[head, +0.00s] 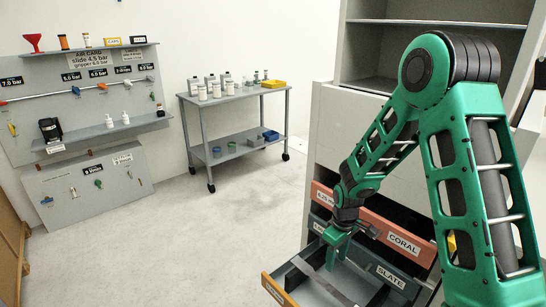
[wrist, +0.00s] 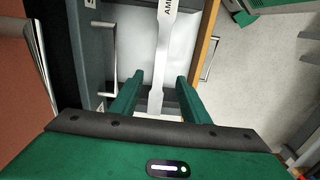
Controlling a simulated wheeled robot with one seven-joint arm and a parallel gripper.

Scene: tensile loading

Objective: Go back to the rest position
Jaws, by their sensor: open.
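My gripper (wrist: 159,79) is open, with its two green fingers apart, over an open drawer. In the wrist view a pale flat strip, wide at its end and narrow in the middle, with a label starting "AM" (wrist: 166,25), lies between and beyond the fingertips. It appears to be in the drawer, and I cannot tell how far below the fingers it is. In the head view my gripper (head: 335,248) hangs over the same open drawer (head: 281,291), which has an orange-yellow front. My green arm reaches down from the right.
Drawers labelled CORAL (head: 402,243) and SLATE (head: 391,277) stand close beside my gripper. A grey cabinet (head: 335,125) is behind my arm. A wheeled cart (head: 240,92) with bottles and a tool board (head: 85,90) stand farther back. The floor (head: 190,235) left of the drawers is clear.

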